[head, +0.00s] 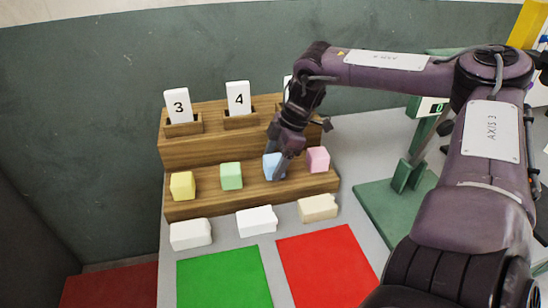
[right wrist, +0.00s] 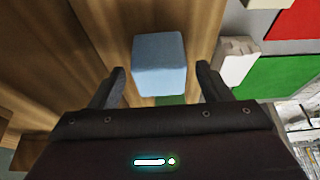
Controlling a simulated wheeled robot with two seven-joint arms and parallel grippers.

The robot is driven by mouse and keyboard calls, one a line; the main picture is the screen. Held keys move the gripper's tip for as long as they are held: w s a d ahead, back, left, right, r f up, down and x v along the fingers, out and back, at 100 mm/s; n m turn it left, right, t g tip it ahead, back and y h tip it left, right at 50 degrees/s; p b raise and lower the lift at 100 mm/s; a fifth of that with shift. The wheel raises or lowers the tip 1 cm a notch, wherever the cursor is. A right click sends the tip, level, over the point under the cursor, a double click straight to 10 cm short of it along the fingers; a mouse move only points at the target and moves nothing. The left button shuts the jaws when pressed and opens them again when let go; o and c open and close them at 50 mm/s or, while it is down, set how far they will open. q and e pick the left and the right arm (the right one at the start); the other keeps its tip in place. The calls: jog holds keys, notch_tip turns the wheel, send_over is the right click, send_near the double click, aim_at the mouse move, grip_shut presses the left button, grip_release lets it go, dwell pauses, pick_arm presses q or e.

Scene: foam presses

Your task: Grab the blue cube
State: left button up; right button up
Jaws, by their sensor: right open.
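The blue cube (head: 268,167) sits on the lower step of a wooden stand (head: 200,205), between a green cube (head: 231,176) and a pink cube (head: 318,159). My right gripper (head: 282,168) is at the blue cube and partly hides it in the head view. In the right wrist view the blue cube (right wrist: 159,65) lies ahead of and between the two open fingers of my right gripper (right wrist: 161,84), with a gap on each side. My left gripper is not in view.
A yellow cube (head: 182,186) stands at the step's left end. Cards marked 3 (head: 178,103) and 4 (head: 238,96) stand on the upper step. White blocks (head: 191,234), a beige block (head: 318,208), a green mat (head: 222,280) and a red mat (head: 325,265) lie in front.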

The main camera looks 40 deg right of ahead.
jog(key=shift+a+f, duration=0.1)
jog(key=shift+f, duration=0.05)
jog(key=c, duration=1.1)
jog(key=shift+o, duration=0.2)
